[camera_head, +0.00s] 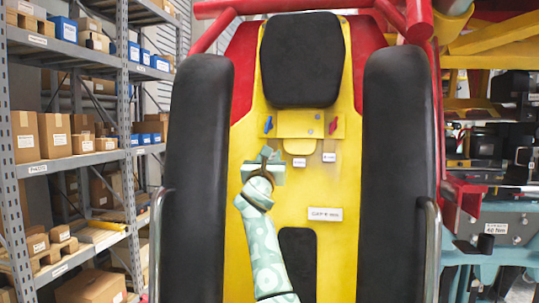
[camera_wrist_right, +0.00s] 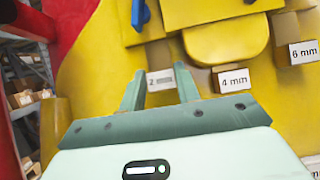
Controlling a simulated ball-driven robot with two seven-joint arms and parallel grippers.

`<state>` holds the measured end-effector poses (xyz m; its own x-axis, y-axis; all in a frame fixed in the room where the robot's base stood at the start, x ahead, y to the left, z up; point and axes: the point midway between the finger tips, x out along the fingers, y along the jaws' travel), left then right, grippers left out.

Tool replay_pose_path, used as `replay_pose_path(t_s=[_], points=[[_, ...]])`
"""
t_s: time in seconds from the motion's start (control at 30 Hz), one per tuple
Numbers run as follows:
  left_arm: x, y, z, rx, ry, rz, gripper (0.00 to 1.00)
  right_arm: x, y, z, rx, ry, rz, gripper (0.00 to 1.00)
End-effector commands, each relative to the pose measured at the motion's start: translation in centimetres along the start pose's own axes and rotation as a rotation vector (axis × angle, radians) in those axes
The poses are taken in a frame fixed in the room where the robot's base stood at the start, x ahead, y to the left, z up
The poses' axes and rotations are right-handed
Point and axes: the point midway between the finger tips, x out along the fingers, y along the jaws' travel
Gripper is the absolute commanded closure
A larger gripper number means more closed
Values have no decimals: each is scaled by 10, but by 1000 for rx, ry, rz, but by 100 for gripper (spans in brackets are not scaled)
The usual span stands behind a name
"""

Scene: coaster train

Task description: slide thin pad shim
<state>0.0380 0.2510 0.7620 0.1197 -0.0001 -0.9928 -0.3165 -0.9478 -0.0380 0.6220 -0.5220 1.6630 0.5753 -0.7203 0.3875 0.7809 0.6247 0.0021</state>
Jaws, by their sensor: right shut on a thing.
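My right gripper (camera_head: 267,156) is at the seat's yellow centre panel, left of the labelled tabs. In the right wrist view its two fingers (camera_wrist_right: 159,74) are shut on the thin shim (camera_wrist_right: 160,79) with the "2 mm" label, one finger on each side. Much of this shim is hidden in the head view. The "4 mm" shim (camera_wrist_right: 233,80) sits to its right under a rounded yellow tongue (camera_wrist_right: 222,40). The "6 mm" shim (camera_wrist_right: 303,52) is further right. My left gripper is in neither view.
A blue lever (camera_head: 268,125) and a red lever (camera_head: 333,127) stand on the yellow plate above the shims. Black side cushions (camera_head: 198,170) flank the panel. A white gap label (camera_head: 325,214) is lower right. Shelves with boxes (camera_head: 60,130) stand at left.

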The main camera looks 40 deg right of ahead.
Motion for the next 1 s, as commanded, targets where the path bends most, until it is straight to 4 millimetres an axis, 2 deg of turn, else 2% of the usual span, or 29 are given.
replay_pose_path(t_s=[0.07,0.1,0.13,0.43,0.57,0.67,1.0], points=[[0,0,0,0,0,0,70,-1,2,-5,-4,10,2,100],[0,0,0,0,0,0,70,-1,2,-6,-4,11,2,62],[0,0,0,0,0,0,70,-1,2,-6,-4,11,2,58],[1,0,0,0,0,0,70,-2,1,-4,-3,7,1,58],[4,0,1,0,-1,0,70,-15,2,-5,-2,7,1,58],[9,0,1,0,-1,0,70,-36,2,-6,-1,6,2,58],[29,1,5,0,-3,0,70,-128,2,-6,-2,8,3,58]])
